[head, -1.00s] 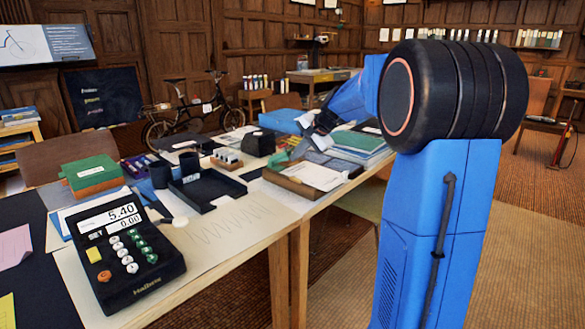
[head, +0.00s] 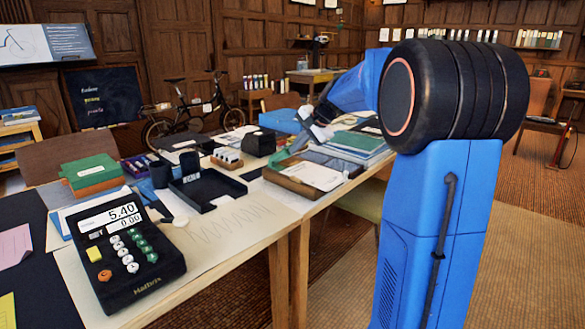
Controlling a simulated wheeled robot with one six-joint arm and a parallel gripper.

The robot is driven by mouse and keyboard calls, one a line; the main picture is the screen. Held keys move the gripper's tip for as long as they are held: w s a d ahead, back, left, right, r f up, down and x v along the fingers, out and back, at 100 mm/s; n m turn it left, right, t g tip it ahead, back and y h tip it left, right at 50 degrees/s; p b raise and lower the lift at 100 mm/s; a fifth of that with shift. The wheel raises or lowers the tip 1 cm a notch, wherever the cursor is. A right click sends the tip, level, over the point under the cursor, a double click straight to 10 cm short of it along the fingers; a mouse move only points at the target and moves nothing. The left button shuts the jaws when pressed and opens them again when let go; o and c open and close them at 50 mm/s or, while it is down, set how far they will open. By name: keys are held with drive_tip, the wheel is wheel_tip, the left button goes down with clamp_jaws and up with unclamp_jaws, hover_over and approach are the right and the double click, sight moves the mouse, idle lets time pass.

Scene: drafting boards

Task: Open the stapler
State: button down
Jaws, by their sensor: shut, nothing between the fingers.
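My gripper (head: 301,138) shows small and grey at the end of my blue arm, low over the far part of the long table (head: 245,222). Its fingers are shut with nothing seen between them. A narrow teal-green thing (head: 280,158) lies just below and left of it; I cannot tell whether this is the stapler, or whether the gripper touches it. No stapler can be made out for certain. My arm hides part of the table's far right side.
A brown tray with papers (head: 308,178) and blue-green folders (head: 357,143) lie near the gripper. A black block (head: 258,142), a black tray (head: 207,189), a cash calculator (head: 123,250) and stacked books (head: 92,174) stand to the left. Bare paper lies at the front.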

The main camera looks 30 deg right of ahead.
drive_tip(key=shift+w+r, duration=0.25)
drive_tip(key=shift+r, duration=0.25)
drive_tip(key=shift+r, duration=0.1)
drive_tip(key=shift+w+a+r, duration=0.25)
drive_tip(key=shift+w+r, duration=0.35)
drive_tip(key=shift+r, duration=0.15)
drive_tip(key=shift+w+a+r, duration=0.1)
drive_tip(key=shift+w, duration=0.05)
drive_tip(key=shift+w+a+r, duration=0.2)
drive_tip(key=shift+w+r, duration=0.3)
drive_tip(key=shift+w, duration=0.05)
